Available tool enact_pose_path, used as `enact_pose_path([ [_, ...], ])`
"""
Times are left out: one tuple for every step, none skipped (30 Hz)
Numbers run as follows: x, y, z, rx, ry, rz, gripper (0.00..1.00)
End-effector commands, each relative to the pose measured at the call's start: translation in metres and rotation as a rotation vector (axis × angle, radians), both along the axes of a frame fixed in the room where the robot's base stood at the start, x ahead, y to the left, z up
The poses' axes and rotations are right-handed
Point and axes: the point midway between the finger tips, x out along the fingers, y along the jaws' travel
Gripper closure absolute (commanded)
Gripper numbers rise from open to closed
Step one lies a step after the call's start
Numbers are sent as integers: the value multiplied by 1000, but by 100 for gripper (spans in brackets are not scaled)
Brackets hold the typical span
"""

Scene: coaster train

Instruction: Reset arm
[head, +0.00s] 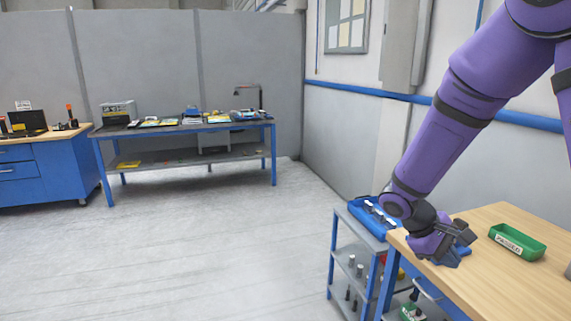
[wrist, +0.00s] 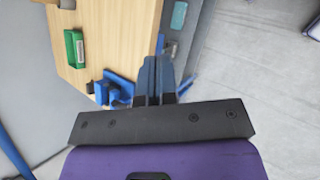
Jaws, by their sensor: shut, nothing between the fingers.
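My purple arm reaches down from the upper right in the head view. My gripper (head: 462,236) is near the left corner of the wooden table (head: 530,283), seemingly just above or beside it. In the wrist view my gripper (wrist: 158,62) has its two fingers together, with nothing between them. A blue object (head: 452,257) shows just below my gripper at the table corner; it also shows in the wrist view (wrist: 116,88), left of the fingers. Part of it is hidden by my gripper. I cannot tell whether they touch.
A green labelled bin (head: 517,242) stands on the wooden table. A shelf cart (head: 340,262) with a blue tray (head: 366,213) stands left of it. A long workbench (head: 185,129) and blue drawer cabinet (head: 45,178) stand at the back. The grey floor (head: 220,245) between is clear.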

Motion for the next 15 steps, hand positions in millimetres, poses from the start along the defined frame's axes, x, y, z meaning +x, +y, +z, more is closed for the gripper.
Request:
enact_pose_path([
  [-6,0,13,33,-37,-24,100],
  [-9,1,20,52,-55,-40,100],
  [-14,1,28,77,-80,-58,100],
  [-18,1,34,96,-98,-73,100],
  [-21,2,40,115,-117,-85,100],
  [-26,3,48,139,-142,-102,100],
  [-30,4,54,159,-160,-115,100],
  [-34,4,60,177,-180,-126,100],
  [-40,5,67,202,-204,-142,100],
  [-44,6,73,219,-222,-153,100],
  [-48,6,78,237,-242,-166,100],
  [-53,7,86,263,-268,-180,100],
  [-57,8,91,280,-287,-189,100],
  [-62,9,96,299,-306,-201,100],
  [-68,10,103,321,-333,-214,100],
])
